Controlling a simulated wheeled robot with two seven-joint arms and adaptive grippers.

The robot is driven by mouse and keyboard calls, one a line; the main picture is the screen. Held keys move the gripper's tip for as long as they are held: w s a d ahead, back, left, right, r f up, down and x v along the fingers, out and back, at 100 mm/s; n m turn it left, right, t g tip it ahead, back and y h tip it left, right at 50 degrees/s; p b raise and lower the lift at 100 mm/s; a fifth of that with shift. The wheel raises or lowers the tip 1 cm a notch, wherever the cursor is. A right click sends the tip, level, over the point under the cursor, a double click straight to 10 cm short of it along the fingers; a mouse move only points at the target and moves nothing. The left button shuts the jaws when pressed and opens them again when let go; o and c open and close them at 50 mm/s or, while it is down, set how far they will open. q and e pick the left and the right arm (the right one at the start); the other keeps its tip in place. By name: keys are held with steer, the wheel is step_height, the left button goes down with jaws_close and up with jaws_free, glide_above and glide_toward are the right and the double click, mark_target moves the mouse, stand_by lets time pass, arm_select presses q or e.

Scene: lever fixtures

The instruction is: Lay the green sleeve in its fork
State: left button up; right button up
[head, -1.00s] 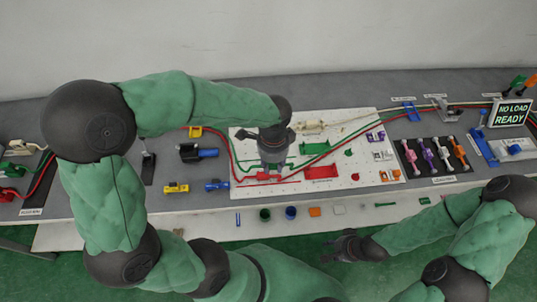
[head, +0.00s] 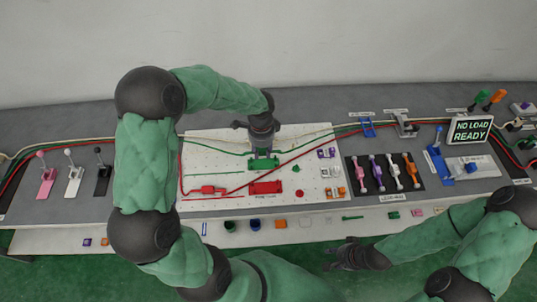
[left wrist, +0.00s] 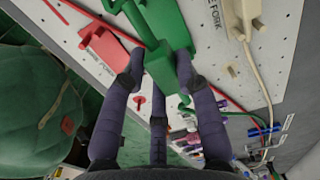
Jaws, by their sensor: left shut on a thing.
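My left gripper (head: 263,148) is over the green fork (head: 263,163) on the white pegboard. In the left wrist view, my left fingers (left wrist: 162,70) are shut on the green sleeve (left wrist: 162,75), which overlaps the green fork (left wrist: 168,22) behind it. I cannot tell whether the sleeve is seated or just above the fork. A green cable (left wrist: 232,113) runs from there. In the head view the gripper hides most of the sleeve. My right gripper (head: 345,256) hangs in front of the table, away from the board; its jaws are unclear.
A red fork (head: 266,187) and a red sleeve (head: 208,189) on a red cable lie close in front. A cream fork (left wrist: 240,15) is beside the green one. A black mat (head: 385,174) with several coloured levers is at right.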

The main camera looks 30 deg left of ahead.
mark_target(263, 154)
arm_select(q)
steer(key=shift+w+f, duration=0.15)
steer(key=shift+w, duration=0.25)
arm_select(e)
steer(key=shift+w+d+r, duration=0.1)
steer(key=shift+w+d, duration=0.05)
steer(key=shift+d, duration=0.2)
steer(key=shift+r, duration=0.1)
arm_select(q)
steer(key=shift+f+b, duration=0.8)
steer(key=shift+f, duration=0.75)
arm_select(e)
step_height(263, 154, down, 2)
steer(key=shift+r, duration=0.15)
arm_select(q)
steer(key=shift+f+b, duration=1.15)
steer(key=shift+f, duration=0.9)
arm_select(e)
steer(key=shift+f, duration=1.25)
